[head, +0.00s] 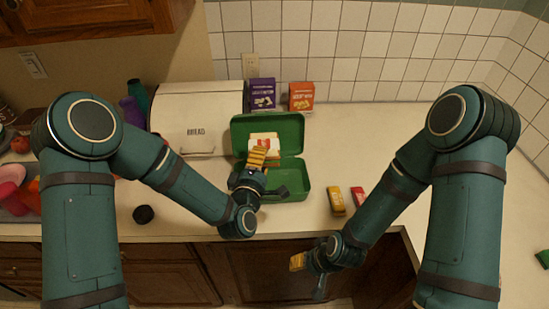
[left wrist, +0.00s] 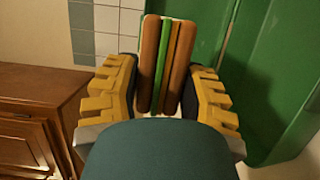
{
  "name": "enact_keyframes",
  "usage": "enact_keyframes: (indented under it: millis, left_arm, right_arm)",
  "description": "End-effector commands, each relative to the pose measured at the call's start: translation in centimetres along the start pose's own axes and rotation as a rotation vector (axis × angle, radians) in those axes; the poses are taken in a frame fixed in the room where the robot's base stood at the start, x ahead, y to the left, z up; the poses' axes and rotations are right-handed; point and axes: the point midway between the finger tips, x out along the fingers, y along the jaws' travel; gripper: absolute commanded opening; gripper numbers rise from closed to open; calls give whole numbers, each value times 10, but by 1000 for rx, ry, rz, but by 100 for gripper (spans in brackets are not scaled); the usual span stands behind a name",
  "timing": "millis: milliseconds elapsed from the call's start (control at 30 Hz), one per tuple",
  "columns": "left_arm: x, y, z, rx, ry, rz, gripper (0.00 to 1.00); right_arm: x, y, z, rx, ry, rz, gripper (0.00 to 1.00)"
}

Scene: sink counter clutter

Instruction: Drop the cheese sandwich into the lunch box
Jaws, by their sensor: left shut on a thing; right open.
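The cheese sandwich (left wrist: 165,65), brown slices with a green layer between them, stands on edge between the yellow-padded fingers of my left gripper (left wrist: 158,95) in the left wrist view. The gripper is shut on it. In the head view my left gripper (head: 257,160) is over the left part of the open green lunch box (head: 308,180), whose lid (head: 288,127) is raised at the back. The box's green wall also shows in the left wrist view (left wrist: 275,65). My right gripper (head: 308,272) is open, low in front of the counter edge.
A white item with red marks (head: 264,138) shows behind my left gripper, by the lid. A bread bin (head: 200,115) is to the left; purple (head: 262,93) and orange (head: 301,96) boxes stand behind. Yellow (head: 336,201) and red (head: 358,196) items lie to the right. The right counter is clear.

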Motion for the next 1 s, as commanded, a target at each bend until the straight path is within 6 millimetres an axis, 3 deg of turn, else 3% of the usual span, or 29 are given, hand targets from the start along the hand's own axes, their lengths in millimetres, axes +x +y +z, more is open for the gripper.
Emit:
enact_keyframes:
  millis: [433, 800, 833, 900, 1000]
  left_arm:
    - [0, -47, 1, 1, -1, 1, 2]
    - [0, -54, 0, 1, -1, 1, 2]
    - [0, -54, 0, 1, -1, 1, 52]
    - [0, -53, 0, 1, -1, 1, 75]
    - [0, -54, 0, 1, -1, 1, 75]
  right_arm:
    - [20, 7, 3, 0, -1, 4, 47]
    - [22, 7, 3, 0, 0, 5, 47]
    - [22, 7, 3, 0, 0, 5, 47]
    - [21, 7, 3, 0, 0, 5, 47]
    - [21, 7, 3, -1, -1, 4, 47]
